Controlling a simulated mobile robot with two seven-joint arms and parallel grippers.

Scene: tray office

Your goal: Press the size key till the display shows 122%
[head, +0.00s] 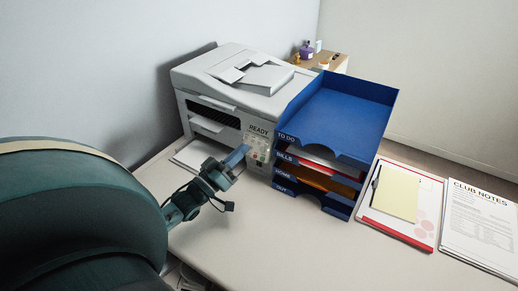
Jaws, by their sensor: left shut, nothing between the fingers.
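The grey-white printer (215,112) stands at the back of the desk. Its front panel has a display (259,130) that reads "READY", with small keys (260,148) below it. The key labels are too small to read. My left gripper (243,152) is shut and empty, just in front of the panel at its left side. It hides part of the panel, and I cannot tell whether it touches a key. My right gripper is not in view.
A blue letter tray stack (348,104), labelled "TO DO", "BILLS" and more, stands close to the panel's right. A folder with a yellow pad (395,193) and "CLUB NOTES" sheets (482,225) lie at right. The front desk (290,245) is clear.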

